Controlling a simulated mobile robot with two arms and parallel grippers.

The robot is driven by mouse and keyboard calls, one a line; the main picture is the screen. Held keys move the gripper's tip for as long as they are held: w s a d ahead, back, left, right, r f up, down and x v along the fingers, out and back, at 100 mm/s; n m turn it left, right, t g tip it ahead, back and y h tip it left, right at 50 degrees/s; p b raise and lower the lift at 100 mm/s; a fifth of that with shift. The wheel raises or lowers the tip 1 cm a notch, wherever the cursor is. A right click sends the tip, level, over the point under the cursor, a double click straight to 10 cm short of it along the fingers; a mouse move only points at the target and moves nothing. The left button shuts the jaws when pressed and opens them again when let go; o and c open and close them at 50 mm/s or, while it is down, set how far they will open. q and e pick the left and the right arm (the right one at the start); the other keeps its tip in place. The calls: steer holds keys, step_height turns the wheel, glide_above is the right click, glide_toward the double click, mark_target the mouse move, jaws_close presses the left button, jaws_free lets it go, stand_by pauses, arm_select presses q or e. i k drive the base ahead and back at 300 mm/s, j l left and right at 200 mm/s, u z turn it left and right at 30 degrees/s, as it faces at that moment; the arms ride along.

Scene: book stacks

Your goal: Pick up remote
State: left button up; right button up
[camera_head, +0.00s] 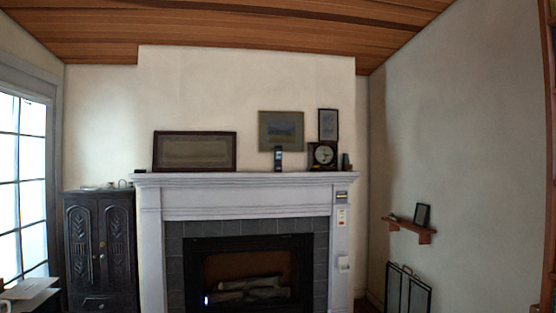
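I cannot pick out a remote for certain. A small dark upright object (278,158) with a lighter face stands on the white mantel (200,180); it is remote-like in shape but too small to identify. A small flat dark item (140,171) lies at the mantel's left end and is also unclear. Neither of my grippers shows in the head view.
The mantel tops a fireplace (250,270). It also bears framed pictures (195,151) and a clock (323,155). A black cabinet (98,250) stands left, beside the window (22,185). A wall shelf (410,229) and a folded screen (408,290) are at right.

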mark_target(277, 152)
steer(key=i+j, duration=0.1)
steer(key=i, duration=1.7)
steer(key=i+j, duration=0.1)
steer(key=i, duration=1.65)
steer(key=i+j, duration=0.1)
steer(key=i, duration=1.7)
